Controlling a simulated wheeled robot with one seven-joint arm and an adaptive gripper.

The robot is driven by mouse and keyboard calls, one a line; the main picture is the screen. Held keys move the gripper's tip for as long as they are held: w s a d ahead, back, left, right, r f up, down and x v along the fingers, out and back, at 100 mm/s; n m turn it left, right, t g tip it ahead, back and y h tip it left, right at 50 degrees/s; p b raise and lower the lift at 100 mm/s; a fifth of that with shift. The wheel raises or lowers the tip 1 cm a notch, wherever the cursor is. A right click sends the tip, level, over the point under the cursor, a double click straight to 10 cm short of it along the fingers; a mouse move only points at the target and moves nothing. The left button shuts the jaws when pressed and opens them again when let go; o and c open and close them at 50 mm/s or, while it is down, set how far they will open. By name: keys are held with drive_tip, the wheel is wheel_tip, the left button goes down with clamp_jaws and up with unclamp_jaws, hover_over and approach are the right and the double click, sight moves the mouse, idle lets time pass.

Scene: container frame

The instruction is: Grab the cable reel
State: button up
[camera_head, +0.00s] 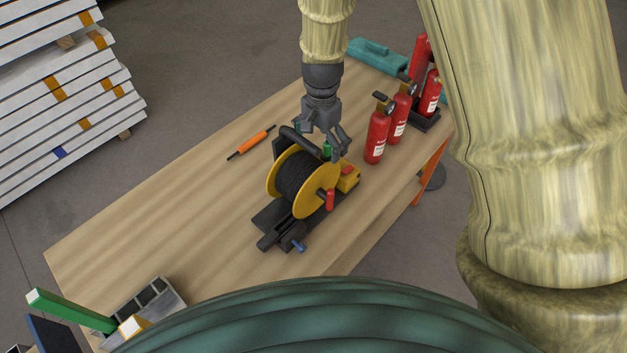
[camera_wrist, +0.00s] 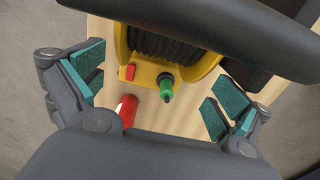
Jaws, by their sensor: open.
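The cable reel (camera_head: 297,186) stands on the wooden table, with yellow side discs, wound black cable, a black frame and a black tube handle on top. In the wrist view its black cable drum (camera_wrist: 165,45) shows between yellow edges, with the black handle bar (camera_wrist: 230,30) across the top. My gripper (camera_head: 332,150) is at the far right end of the reel, near the handle. In the wrist view my gripper (camera_wrist: 157,90) has its teal finger pads wide apart, with nothing held. A green-tipped knob (camera_wrist: 167,90) and a red part (camera_wrist: 126,110) lie between them.
Several red fire extinguishers (camera_head: 377,135) stand close to the right of my gripper. An orange tool (camera_head: 252,142) lies left of the reel. A teal case (camera_head: 372,52) is at the far end. A grey bin (camera_head: 150,303) is at the near left. The left middle of the table (camera_head: 170,215) is clear.

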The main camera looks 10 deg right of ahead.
drive_tip(key=shift+f+p, duration=0.3)
drive_tip(key=shift+f, duration=0.9)
drive_tip(key=c, duration=1.6)
drive_tip(key=shift+c, duration=0.8)
drive_tip(key=shift+r, duration=0.15)
